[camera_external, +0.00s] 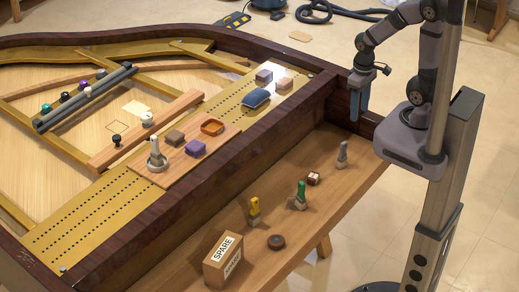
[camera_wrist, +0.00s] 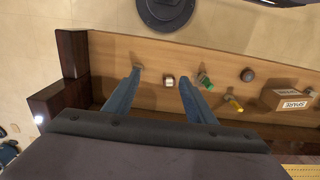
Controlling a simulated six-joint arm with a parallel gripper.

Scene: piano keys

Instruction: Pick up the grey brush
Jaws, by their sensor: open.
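The grey brush (camera_external: 342,153) stands on the wooden shelf beside the piano frame, at its far end near my base. In the wrist view only a small grey bit of it (camera_wrist: 138,68) shows at the tip of the left finger; the finger seems to hide the rest. My gripper (camera_external: 357,114) hangs above and to the right of the brush in the external view, apart from it, with its blue fingers pointing down. In the wrist view my gripper (camera_wrist: 160,74) has its fingers spread, with nothing held between them.
A green brush (camera_external: 301,194), a yellow brush (camera_external: 254,211), a small white-and-red block (camera_external: 313,178), a round brown dish (camera_external: 276,242) and a SPARE box (camera_external: 218,266) share the shelf. The dark piano rim (camera_external: 240,142) rises beside it.

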